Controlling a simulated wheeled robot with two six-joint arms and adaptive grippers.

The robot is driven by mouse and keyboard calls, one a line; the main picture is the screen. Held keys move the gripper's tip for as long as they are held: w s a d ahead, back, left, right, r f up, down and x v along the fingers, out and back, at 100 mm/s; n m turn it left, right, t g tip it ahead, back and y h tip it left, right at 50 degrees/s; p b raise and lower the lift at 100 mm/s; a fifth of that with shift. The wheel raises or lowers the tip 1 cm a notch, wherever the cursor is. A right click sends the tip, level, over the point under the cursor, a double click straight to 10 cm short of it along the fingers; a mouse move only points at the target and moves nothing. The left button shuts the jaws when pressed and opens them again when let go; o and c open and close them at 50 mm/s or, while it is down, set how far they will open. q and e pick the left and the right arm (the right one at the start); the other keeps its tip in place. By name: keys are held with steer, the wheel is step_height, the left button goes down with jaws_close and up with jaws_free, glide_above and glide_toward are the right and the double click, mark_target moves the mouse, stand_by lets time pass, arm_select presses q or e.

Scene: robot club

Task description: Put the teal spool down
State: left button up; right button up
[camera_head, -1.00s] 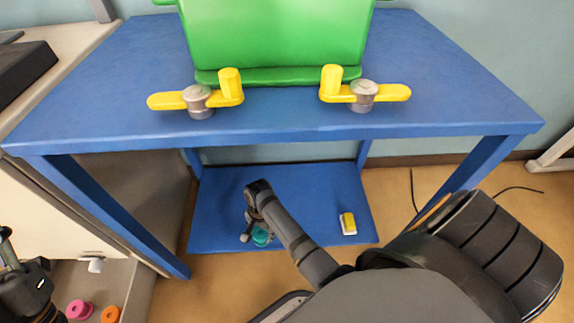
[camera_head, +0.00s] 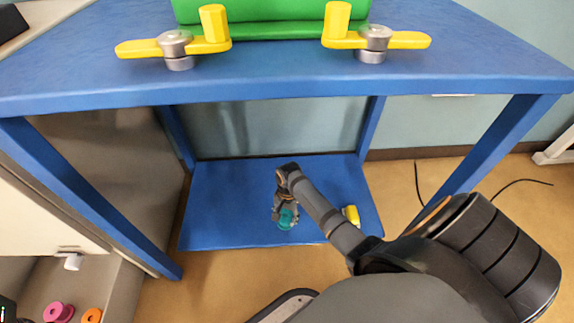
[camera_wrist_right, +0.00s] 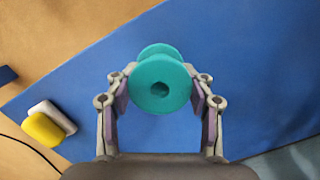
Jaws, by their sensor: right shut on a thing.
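The teal spool (camera_head: 287,219) is held between the fingers of my right gripper (camera_head: 285,210), over the blue lower shelf (camera_head: 225,215) under the table. In the right wrist view the spool (camera_wrist_right: 160,84) sits between the two fingertips of the gripper (camera_wrist_right: 160,88), its round end facing the camera. Both fingers touch its sides. The blue shelf surface (camera_wrist_right: 260,95) lies behind it. I cannot tell whether the spool touches the shelf. My left gripper is not clearly in view; only a dark sliver shows at the lower left edge.
A yellow and white block (camera_head: 351,216) lies on the shelf to the right of the spool. Blue table legs (camera_head: 90,205) flank the shelf, and the tabletop (camera_head: 280,88) is above. Pink (camera_head: 58,312) and orange (camera_head: 91,315) spools are at lower left. The shelf's left part is clear.

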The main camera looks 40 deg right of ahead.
mark_target(287, 221)
steer(key=f+b, duration=0.1)
steer(key=f, duration=0.1)
steer(key=f+b, duration=0.2)
steer(key=shift+d, duration=0.4)
steer(key=shift+r, duration=0.1)
steer(key=o, duration=1.3)
